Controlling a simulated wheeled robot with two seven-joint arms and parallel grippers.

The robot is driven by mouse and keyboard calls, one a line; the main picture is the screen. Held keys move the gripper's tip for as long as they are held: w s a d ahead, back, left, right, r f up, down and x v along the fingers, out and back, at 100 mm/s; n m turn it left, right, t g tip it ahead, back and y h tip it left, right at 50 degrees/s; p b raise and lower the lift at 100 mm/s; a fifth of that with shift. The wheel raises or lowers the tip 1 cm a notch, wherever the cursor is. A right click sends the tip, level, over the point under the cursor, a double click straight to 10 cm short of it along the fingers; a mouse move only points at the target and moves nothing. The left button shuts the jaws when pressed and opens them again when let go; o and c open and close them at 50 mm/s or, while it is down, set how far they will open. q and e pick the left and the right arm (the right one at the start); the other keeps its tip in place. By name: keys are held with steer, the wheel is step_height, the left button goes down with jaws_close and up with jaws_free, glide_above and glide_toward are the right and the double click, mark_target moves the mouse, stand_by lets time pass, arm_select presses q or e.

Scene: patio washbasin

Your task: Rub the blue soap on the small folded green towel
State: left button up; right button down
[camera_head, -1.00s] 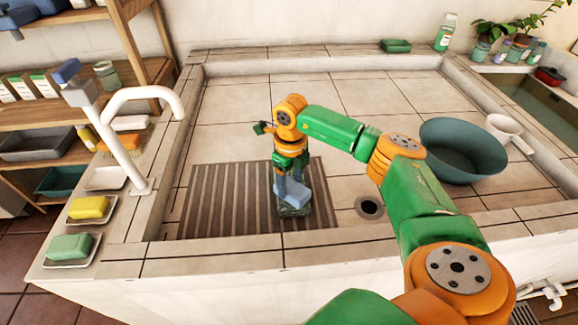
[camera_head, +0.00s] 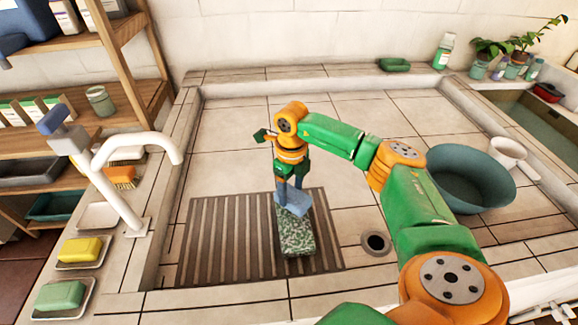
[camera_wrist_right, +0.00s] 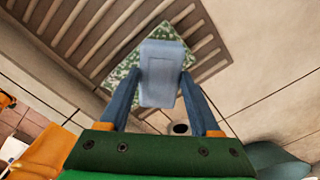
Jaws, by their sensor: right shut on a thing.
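My right gripper (camera_head: 291,187) points down and is shut on the blue soap (camera_head: 292,204), a pale blue block. The small folded green towel (camera_head: 295,237), speckled green and white, lies on the ribbed part of the basin. The soap is over the towel's far end and appears to touch it, though the contact is hidden. In the right wrist view the soap (camera_wrist_right: 161,75) sits between the two blue-grey fingers, with the towel (camera_wrist_right: 123,72) showing around and behind it. My left gripper is not in view.
The ribbed washboard area (camera_head: 225,240) surrounds the towel. A drain (camera_head: 376,243) and a teal basin (camera_head: 470,178) with a white dipper (camera_head: 507,150) are to the right. A white tap (camera_head: 125,185), yellow soap (camera_head: 82,249) and green soap (camera_head: 60,295) line the left ledge.

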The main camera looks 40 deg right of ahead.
steer(key=shift+s+a+r+p, duration=0.15)
steer(key=shift+r+p, duration=0.45)
steer(key=shift+r, duration=0.6)
steer(key=shift+r+p, duration=1.25)
steer(key=shift+r, duration=0.05)
steer(key=shift+f, duration=0.1)
